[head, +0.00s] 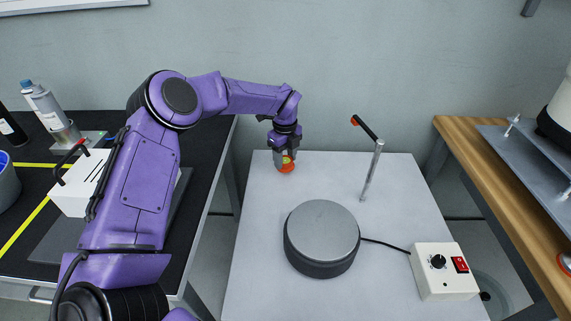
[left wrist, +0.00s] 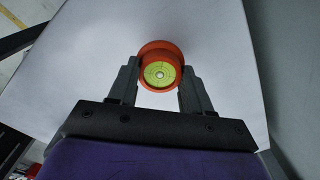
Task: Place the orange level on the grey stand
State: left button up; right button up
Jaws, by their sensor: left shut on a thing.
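The orange level (head: 286,167) is a small round piece with a yellow-green bubble face (left wrist: 160,74). My left gripper (head: 284,153) is shut on it, with one finger on each side in the left wrist view (left wrist: 158,90). It is at the back left part of the white table; I cannot tell whether it touches the top. A round grey stand (head: 322,235) with a flat top and dark side stands in the middle of the white table, nearer and to the right of the level. Its top is bare. My right gripper is not in view.
A thin metal post (head: 372,170) with a black and orange arm stands behind the stand on the right. A white control box (head: 444,271) is cabled to the stand. The white table (head: 262,225) is clear left of the stand. A wooden bench (head: 480,185) borders the right.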

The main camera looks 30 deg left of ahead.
aim_at(285, 160)
pick_arm(q)
jog(key=shift+f, duration=1.4)
jog(key=shift+s, duration=0.1)
jog(key=o, duration=1.2)
jog(key=shift+f, duration=0.15)
notch_tip(285, 160, up, 12)
jog(key=shift+r+p, duration=0.2)
jog(key=shift+p, duration=0.2)
